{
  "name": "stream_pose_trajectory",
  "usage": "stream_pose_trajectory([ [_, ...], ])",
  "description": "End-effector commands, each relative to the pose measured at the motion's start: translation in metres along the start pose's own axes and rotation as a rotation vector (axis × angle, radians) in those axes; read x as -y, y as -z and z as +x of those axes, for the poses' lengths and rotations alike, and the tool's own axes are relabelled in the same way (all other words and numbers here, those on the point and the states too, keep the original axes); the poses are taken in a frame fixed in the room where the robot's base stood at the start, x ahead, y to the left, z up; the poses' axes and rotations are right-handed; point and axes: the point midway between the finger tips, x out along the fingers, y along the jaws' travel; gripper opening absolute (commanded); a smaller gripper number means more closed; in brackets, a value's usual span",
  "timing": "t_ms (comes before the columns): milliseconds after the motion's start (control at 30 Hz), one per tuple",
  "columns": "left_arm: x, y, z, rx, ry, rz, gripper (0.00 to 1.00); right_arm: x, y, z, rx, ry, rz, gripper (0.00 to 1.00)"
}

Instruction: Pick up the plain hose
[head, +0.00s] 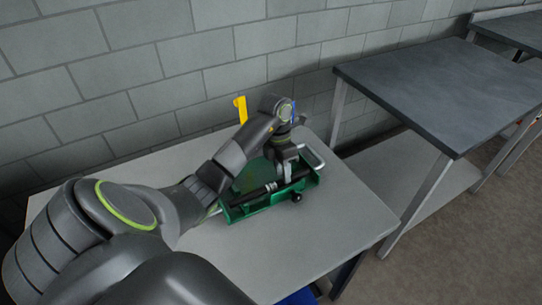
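My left arm reaches from the left over a light grey table. Its gripper (287,166) points down at the right part of a green crimper (262,203). A dark rod-like piece (254,194) lies along the crimper, just below and left of the fingers. It may be the plain hose or part of the machine; I cannot tell which. The fingertips are small and overlap the crimper, so I cannot see whether they are open or hold anything. My arm hides part of the crimper's back. My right gripper is not in view.
A metal handle (317,157) sticks up at the crimper's right end. A yellow upright piece (241,109) and a blue one (294,108) stand behind the arm. The table (345,205) is clear at the right and front. A dark-topped bench (445,85) stands to the right, with a block wall behind.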

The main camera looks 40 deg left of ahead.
Motion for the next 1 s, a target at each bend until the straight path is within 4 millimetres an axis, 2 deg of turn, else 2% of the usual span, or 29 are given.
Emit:
stream_pose_trajectory([
  [100, 0.0012, 0.0006, 0.0146, -0.003, 0.003, -0.001, 0.3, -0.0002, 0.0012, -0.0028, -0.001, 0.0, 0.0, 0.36],
  [333, 0.0005, 0.0006, 0.0164, -0.002, 0.001, 0.0, 0.3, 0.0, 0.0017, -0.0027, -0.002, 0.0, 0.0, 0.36],
  [567, 0.0004, 0.0004, 0.0162, -0.002, 0.001, 0.0, 0.0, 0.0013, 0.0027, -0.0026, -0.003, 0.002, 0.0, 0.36],
  [867, 0.0005, 0.0002, 0.0152, -0.001, 0.0, 0.0, 0.0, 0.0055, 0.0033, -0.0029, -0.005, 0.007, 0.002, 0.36],
  [1000, 0.0019, -0.0003, 0.0085, 0.0, 0.0, 0.0, 0.0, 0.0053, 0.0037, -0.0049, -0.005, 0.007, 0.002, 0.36],
])
